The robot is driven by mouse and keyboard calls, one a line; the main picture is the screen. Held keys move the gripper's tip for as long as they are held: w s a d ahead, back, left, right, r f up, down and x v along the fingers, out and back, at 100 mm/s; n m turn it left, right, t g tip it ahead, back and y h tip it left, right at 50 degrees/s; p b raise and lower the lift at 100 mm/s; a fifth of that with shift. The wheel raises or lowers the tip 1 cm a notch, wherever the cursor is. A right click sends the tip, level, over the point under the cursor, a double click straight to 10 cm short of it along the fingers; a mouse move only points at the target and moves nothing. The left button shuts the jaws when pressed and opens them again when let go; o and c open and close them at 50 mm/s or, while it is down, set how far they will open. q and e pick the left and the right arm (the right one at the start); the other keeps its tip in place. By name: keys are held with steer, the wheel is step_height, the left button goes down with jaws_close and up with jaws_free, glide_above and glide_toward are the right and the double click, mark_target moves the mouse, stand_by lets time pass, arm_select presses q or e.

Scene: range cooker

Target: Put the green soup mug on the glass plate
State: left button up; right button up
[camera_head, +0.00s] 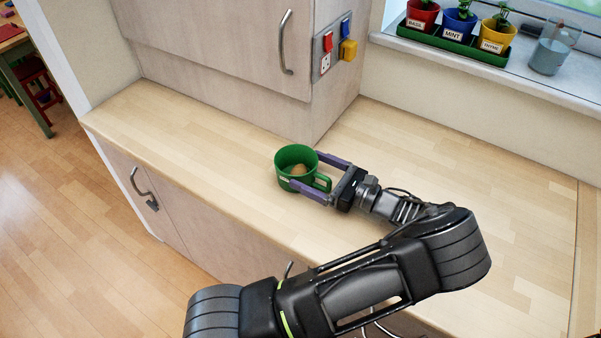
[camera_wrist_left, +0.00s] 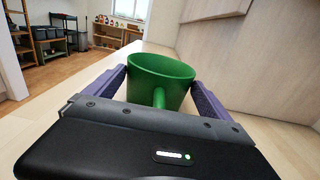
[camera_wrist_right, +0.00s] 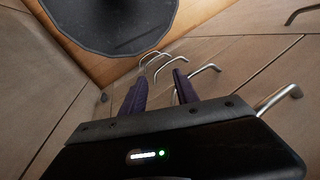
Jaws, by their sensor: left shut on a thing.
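The green soup mug (camera_head: 284,173) is upright over the wooden counter, near the cupboard corner, with something brown inside. My left gripper (camera_head: 306,169) is shut on it, one purple finger on each side, and the mug's handle points back toward the gripper. In the left wrist view the mug (camera_wrist_left: 160,76) sits between both fingers. I cannot tell whether its base touches the counter. My right gripper (camera_wrist_right: 159,74) is open and empty in the right wrist view, near cupboard fronts with metal handles. I see no glass plate in any view.
The wooden counter (camera_head: 450,190) is clear to the right of the mug and along its left arm. A cupboard (camera_head: 220,50) stands behind the mug. A green tray of herb pots (camera_head: 455,44) and a glass jug (camera_head: 553,52) stand on the windowsill.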

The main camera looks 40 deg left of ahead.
arm_select(q)
steer(key=c, duration=0.5)
step_height(320, 180, up, 10)
steer(key=b, duration=0.1)
steer(key=shift+b, duration=0.4)
